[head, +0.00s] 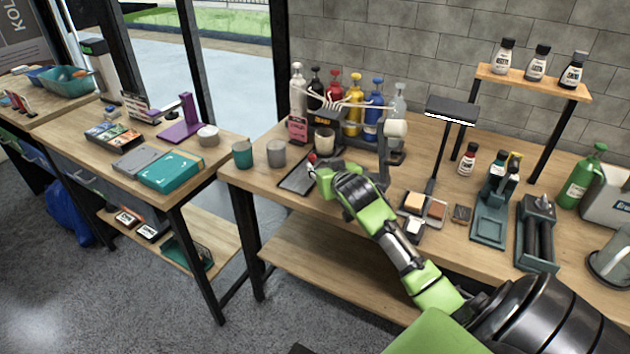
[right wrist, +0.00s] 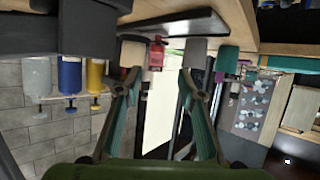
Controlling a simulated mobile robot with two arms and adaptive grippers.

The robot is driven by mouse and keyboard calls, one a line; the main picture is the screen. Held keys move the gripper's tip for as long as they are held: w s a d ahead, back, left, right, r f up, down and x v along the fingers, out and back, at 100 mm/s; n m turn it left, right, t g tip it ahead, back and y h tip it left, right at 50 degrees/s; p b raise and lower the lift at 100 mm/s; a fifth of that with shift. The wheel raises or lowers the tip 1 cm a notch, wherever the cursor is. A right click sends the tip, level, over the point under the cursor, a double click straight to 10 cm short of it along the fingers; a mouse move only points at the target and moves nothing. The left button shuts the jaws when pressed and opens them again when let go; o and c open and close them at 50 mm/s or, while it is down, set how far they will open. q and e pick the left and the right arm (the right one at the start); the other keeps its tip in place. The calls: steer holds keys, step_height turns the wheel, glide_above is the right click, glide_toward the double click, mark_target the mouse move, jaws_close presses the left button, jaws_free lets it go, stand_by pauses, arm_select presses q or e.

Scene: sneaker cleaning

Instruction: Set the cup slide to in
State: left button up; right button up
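A flat dark slide plate (head: 296,181) lies on the workbench, reaching from the dispenser (head: 345,122) toward the table's front edge. It appears as a dark slab at the top of the upside-down right wrist view (right wrist: 178,24). A pale cup (head: 325,140) stands by the dispenser, behind my gripper. My right gripper (head: 314,168) is just right of the plate, low over the table. In the right wrist view its fingers (right wrist: 160,76) are apart with nothing held between them. Whether they touch the plate cannot be told. My left gripper is not in view.
A teal cup (head: 242,154) and a grey cup (head: 276,153) stand left of the plate. Several coloured pump bottles line the back.

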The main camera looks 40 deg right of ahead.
mark_target(310, 160)
steer(key=shift+w+d+f+m, duration=0.15)
steer(key=shift+w+m, duration=0.25)
steer(key=x, duration=1.1)
steer(key=shift+a, duration=0.35)
steer(key=s+a, duration=0.1)
steer(key=s+a+p, duration=0.1)
steer(key=a, duration=0.1)
steer(key=shift+a, duration=0.2)
steer(key=v, duration=1.3)
steer(key=shift+d, duration=0.1)
steer(key=shift+c, duration=0.2)
